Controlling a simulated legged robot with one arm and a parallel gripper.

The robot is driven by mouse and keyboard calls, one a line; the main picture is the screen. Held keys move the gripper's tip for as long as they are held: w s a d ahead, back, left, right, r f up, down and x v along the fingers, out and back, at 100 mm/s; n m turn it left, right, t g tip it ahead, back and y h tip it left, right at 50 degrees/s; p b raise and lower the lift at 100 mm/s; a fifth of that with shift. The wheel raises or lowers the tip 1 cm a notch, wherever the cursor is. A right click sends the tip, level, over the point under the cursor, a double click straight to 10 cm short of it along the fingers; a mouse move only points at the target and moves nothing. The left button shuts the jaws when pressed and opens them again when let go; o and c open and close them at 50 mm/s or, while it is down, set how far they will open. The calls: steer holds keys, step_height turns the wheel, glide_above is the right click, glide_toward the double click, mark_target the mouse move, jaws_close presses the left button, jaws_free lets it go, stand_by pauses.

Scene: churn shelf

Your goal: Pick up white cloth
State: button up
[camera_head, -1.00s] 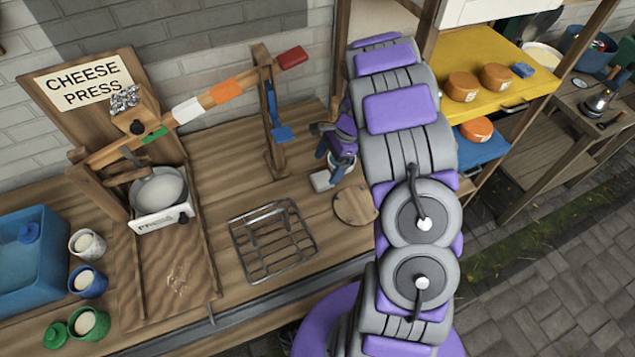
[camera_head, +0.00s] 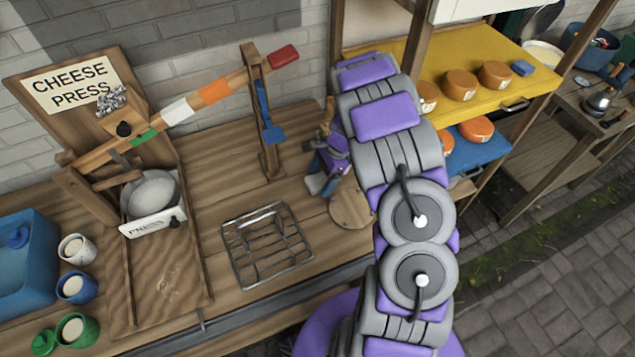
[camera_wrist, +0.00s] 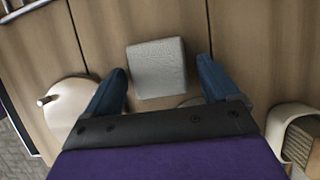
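The white cloth (camera_wrist: 157,68) looks like a small folded, textured square lying flat on the wooden counter. In the wrist view it lies between and slightly beyond the tips of my two blue fingers, with a gap on each side. My gripper (camera_wrist: 162,66) is open and empty. In the head view my gripper (camera_head: 321,186) is low over the counter, beside the round wooden board, and the cloth (camera_head: 315,183) shows only partly at the fingers. Whether the fingertips touch the counter cannot be told.
A round wooden board (camera_head: 351,210) lies right of the gripper, and a wire rack (camera_head: 266,247) lies in front. The cheese press post (camera_head: 266,130) stands to the left. A beige rounded object (camera_wrist: 292,132) is close by at the wrist view's right. Shelves with cheeses (camera_head: 459,85) stand right.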

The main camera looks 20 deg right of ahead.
mark_target(311, 184)
steer(key=shift+d, duration=0.3)
steer(key=shift+c, duration=1.4)
steer(key=shift+a, duration=0.85)
steer(key=c, duration=0.5)
steer(key=shift+a, duration=0.15)
steer(key=shift+c, duration=1.2)
steer(key=shift+d, duration=0.5)
steer(key=shift+d+r, duration=0.3)
steer(key=shift+d, duration=0.05)
steer(key=r, duration=0.1)
steer(key=a+r+p, duration=0.1)
steer(key=r, duration=0.1)
steer(key=shift+s+a+r, duration=0.15)
steer(key=shift+s+a, duration=0.1)
steer(key=shift+a, duration=0.05)
steer(key=s+a, duration=0.1)
steer(key=s, duration=0.3)
steer(key=s+a+p, duration=0.1)
steer(key=s+a, duration=0.1)
steer(key=s, duration=0.3)
steer(key=s+a+r+p, duration=0.1)
steer(key=s+a, duration=0.1)
steer(key=s, duration=0.2)
steer(key=shift+s, duration=0.25)
steer(key=shift+s+a+r, duration=0.1)
steer(key=shift+s, duration=0.35)
